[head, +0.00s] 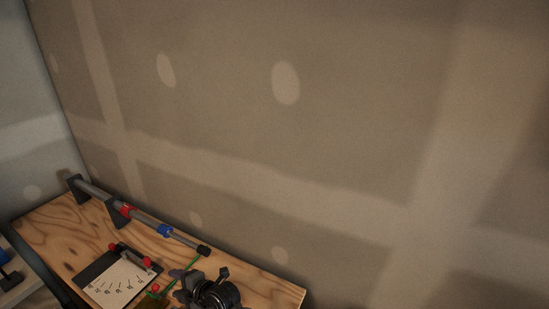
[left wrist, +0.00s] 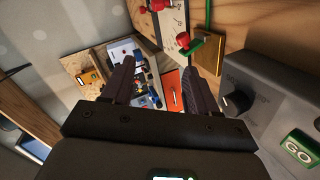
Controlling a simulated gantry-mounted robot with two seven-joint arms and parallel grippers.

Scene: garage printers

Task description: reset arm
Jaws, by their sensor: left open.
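My left gripper (head: 177,285) is at the bottom of the head view, above the wooden bench (head: 49,229). In the left wrist view its two dark fingers (left wrist: 148,67) stand apart with nothing between them. No separate object called an arm can be made out. A white dial plate (head: 113,285) with marks and red knobs lies on the bench, left of the gripper. It also shows at the top of the left wrist view (left wrist: 172,20). My right gripper is not in view.
A grey rod (head: 187,240) with a red and a blue collar runs along the bench's back on dark stands. A bare wall (head: 330,130) rises behind the bench.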

